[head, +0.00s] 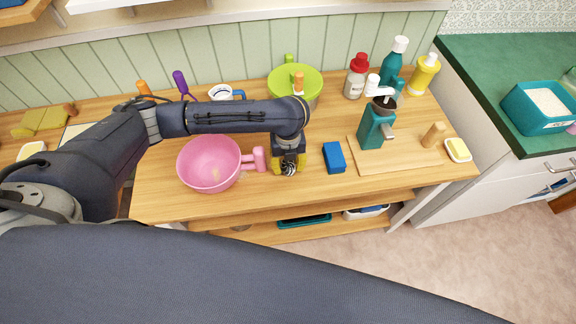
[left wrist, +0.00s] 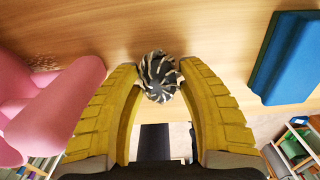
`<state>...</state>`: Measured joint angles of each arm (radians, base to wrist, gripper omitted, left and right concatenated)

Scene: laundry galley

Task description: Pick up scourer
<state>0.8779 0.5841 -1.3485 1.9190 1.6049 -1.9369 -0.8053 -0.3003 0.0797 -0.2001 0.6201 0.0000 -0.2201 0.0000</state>
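The scourer (head: 289,169) is a small round ball of twisted dark and silvery strands. In the left wrist view the scourer (left wrist: 158,77) sits between the yellow fingertips, with a finger against each side. My left gripper (head: 288,163) points down over the wooden counter and its fingers are closed onto the scourer. Its two curved yellow fingers also frame the left wrist view (left wrist: 160,80). Whether the scourer still touches the counter cannot be told. My right gripper does not show.
A pink pan (head: 209,164) stands close on the left, its handle (head: 259,159) beside the gripper. A blue sponge (head: 334,157) lies close on the right. A wooden board (head: 400,158) carries a teal dispenser (head: 374,128). A green pot (head: 296,80) and several bottles stand behind.

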